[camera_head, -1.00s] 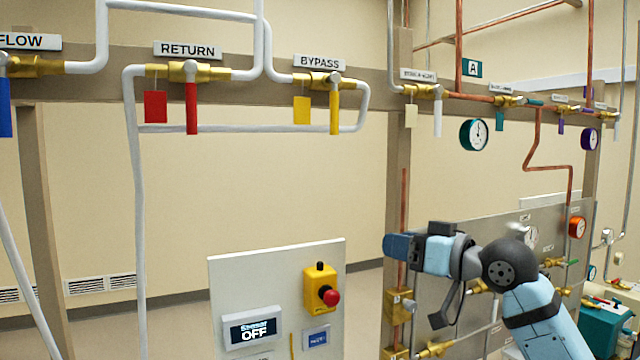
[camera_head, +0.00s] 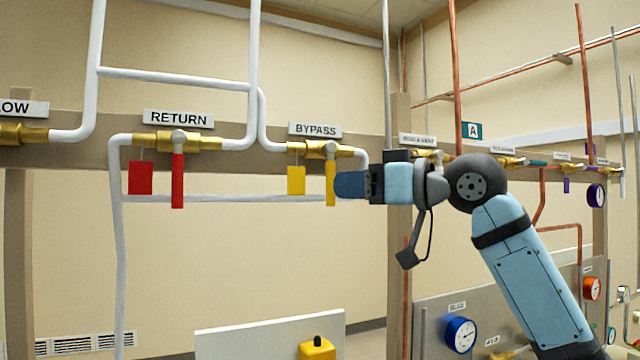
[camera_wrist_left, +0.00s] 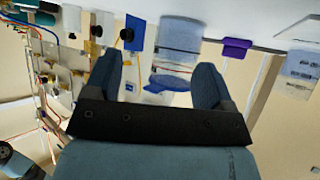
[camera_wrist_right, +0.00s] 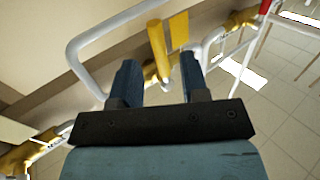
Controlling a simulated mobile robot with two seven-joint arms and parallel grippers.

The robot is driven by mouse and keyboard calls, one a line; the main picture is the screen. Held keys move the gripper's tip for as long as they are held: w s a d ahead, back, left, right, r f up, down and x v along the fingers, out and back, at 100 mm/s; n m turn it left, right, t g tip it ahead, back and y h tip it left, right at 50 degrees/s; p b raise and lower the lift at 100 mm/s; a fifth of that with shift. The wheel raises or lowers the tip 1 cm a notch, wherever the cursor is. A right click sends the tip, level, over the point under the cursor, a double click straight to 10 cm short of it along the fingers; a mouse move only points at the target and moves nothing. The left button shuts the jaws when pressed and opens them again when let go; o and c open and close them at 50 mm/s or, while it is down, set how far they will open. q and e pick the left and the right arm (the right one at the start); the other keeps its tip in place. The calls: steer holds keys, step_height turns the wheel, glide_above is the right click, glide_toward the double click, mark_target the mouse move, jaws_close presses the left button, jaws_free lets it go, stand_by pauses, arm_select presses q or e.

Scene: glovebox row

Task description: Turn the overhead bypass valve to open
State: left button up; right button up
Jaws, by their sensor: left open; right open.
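The bypass valve (camera_head: 322,149) is a brass valve under the BYPASS label (camera_head: 315,129) in the head view. Its yellow handle (camera_head: 331,184) hangs straight down, across the pipe, with a yellow tag (camera_head: 296,181) to its left. My right gripper (camera_head: 340,186) is at the handle's right side, overlapping its edge in that view. In the right wrist view the right gripper (camera_wrist_right: 158,78) is open, and the yellow handle (camera_wrist_right: 158,48) lies ahead, between the lines of its fingers. I cannot tell whether they touch. My left gripper (camera_wrist_left: 160,78) is open and shows only in the left wrist view.
The return valve (camera_head: 179,143) with a red handle (camera_head: 178,182) is to the left. White pipe (camera_head: 240,198) runs behind and below the bypass handle. A brown upright post (camera_head: 399,235) stands behind my right arm. A white panel (camera_head: 268,339) is below.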

steer(key=x, duration=0.6)
steer(key=shift+p, duration=0.3)
steer(key=shift+w, duration=0.1)
steer(key=shift+c, duration=0.2)
jaws_close()
